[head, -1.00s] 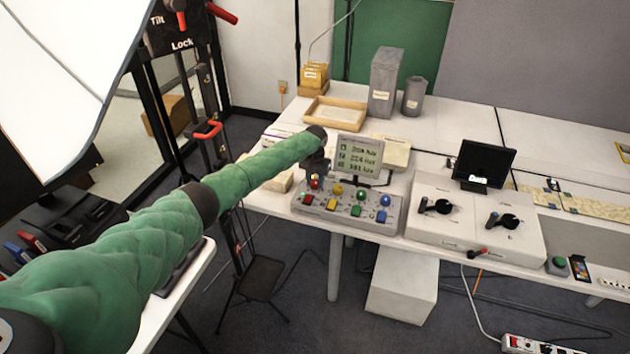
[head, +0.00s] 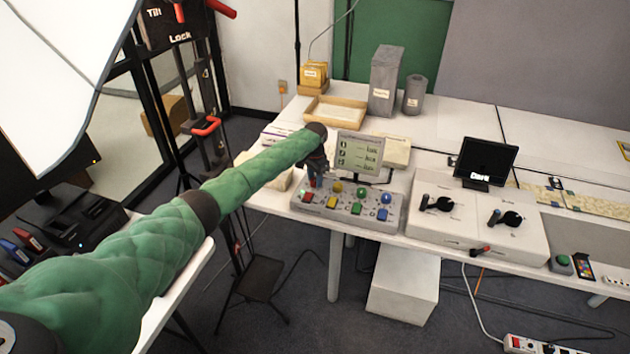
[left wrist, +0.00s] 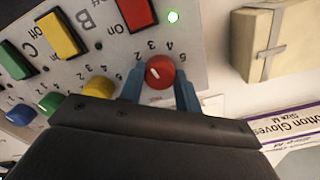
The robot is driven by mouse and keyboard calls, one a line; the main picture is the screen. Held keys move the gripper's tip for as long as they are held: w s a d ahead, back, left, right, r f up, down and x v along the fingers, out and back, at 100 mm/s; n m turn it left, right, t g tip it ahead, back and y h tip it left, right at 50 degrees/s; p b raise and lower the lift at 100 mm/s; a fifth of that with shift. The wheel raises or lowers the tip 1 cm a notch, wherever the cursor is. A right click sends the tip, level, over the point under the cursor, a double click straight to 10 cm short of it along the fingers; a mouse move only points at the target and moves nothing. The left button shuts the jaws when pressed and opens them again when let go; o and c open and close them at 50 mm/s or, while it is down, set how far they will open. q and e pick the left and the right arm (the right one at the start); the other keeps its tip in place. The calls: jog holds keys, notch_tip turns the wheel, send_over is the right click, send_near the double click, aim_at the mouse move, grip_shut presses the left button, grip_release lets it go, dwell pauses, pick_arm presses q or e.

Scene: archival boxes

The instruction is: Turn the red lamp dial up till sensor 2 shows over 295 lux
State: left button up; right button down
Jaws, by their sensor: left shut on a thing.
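The red dial (left wrist: 160,73) sits on the grey control panel (head: 345,224), at its left end in the head view. My left gripper (left wrist: 160,88) is shut on the red dial, with a blue finger on each side of it; the gripper also shows in the head view (head: 315,180), above that end of the panel. The dial's white mark and part of its number scale show in the left wrist view. The sensor display (head: 359,152) stands behind the panel; its three rows show dashes before "lux", with no readable numbers. My right gripper is not in view.
Yellow, green and blue dials (head: 386,199) stand in a row beside the red one, with coloured switches in front. A glove box (left wrist: 300,125) and a tied pale box (left wrist: 268,45) lie close to the gripper. A small black screen (head: 486,160) stands farther right.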

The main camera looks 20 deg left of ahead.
pick_arm(q)
jog(key=shift+m+b, duration=0.3)
jog(key=shift+m, duration=0.8)
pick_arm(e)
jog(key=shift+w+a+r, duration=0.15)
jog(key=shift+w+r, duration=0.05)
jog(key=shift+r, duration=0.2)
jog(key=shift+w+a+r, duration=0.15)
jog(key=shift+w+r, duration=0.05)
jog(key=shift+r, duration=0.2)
pick_arm(q)
jog(key=shift+r, duration=0.1)
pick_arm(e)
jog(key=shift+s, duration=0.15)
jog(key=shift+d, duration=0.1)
pick_arm(q)
jog(key=o, duration=1)
jog(key=shift+c, duration=0.2)
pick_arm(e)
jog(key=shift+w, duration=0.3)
